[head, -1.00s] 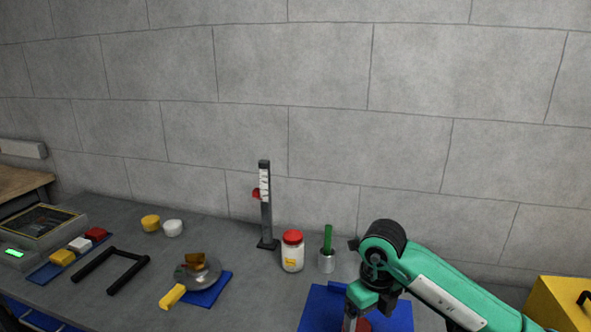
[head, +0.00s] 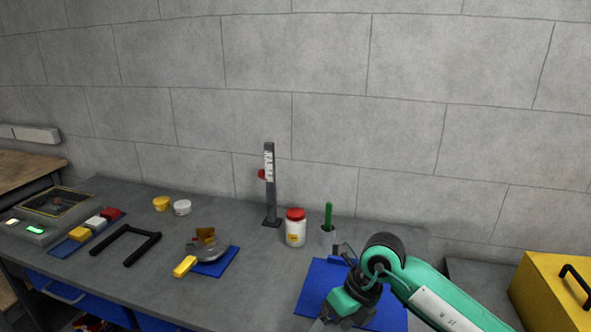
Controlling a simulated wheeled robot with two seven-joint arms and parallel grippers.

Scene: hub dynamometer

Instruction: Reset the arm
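My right arm comes in from the lower right in the head view. Its gripper (head: 322,322) is cut by the bottom edge and hangs over or near a blue mat (head: 385,318); its fingers are too little in view to tell open from shut. My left gripper is not in view.
A yellow case (head: 548,295) stands right.

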